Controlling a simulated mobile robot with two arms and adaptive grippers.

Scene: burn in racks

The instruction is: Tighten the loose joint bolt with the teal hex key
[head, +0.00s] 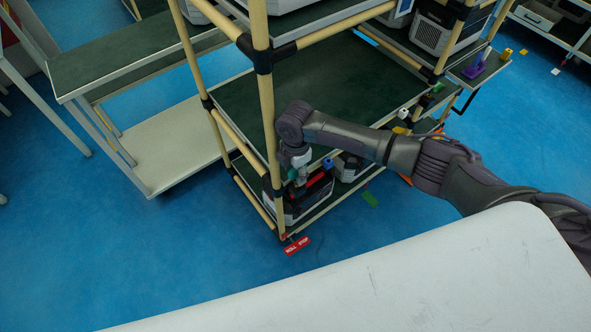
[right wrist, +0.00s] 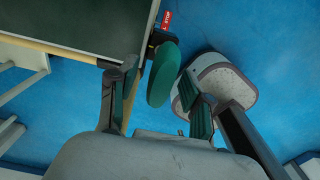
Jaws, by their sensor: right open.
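The teal hex key shows as a rounded teal handle (right wrist: 163,72) in the right wrist view, beside a black rack joint (right wrist: 158,38). My right gripper (right wrist: 160,98) is open, with one green-padded finger on each side of the handle's lower end. A gap shows on the left finger's side; whether the right finger touches the handle I cannot tell. In the head view my right gripper (head: 298,172) points down beside the rack's front corner post. The key's shaft and the loose bolt cannot be made out. My left gripper is not in view.
The pipe rack (head: 267,120) has a wide green shelf (head: 320,95) and boxed devices (head: 312,200) on its low shelf. A bench (head: 165,140) stands left.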

